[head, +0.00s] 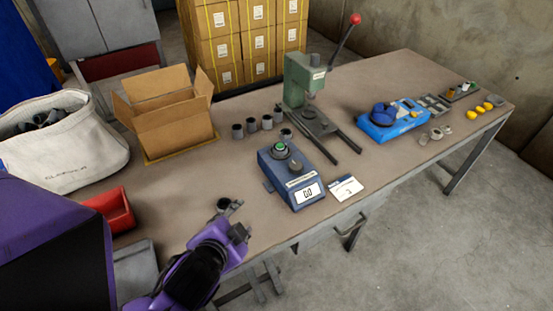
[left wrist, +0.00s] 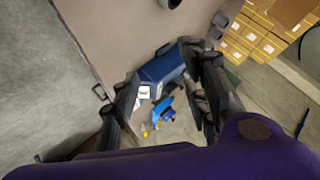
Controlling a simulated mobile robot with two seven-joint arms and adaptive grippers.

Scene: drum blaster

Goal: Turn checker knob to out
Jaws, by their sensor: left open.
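The checker (head: 292,178) is a dark blue box with a white display that reads "GO". It stands near the table's front edge. On its top is a dark round part with a green centre (head: 280,149) and a smaller dark knob-like part (head: 295,166); the picture is too small to tell the knob's setting. In the left wrist view the checker (left wrist: 160,67) shows between and beyond the fingers. My left gripper (head: 231,215) is open and empty, left of and nearer than the checker, apart from it. My right gripper is not in view.
A green lever press (head: 303,80) stands behind the checker, with several grey cups (head: 252,125) beside it. A blue device (head: 392,120) is further right. An open carton (head: 170,110) and a red bin (head: 110,210) are left. A card (head: 345,187) lies right of the checker.

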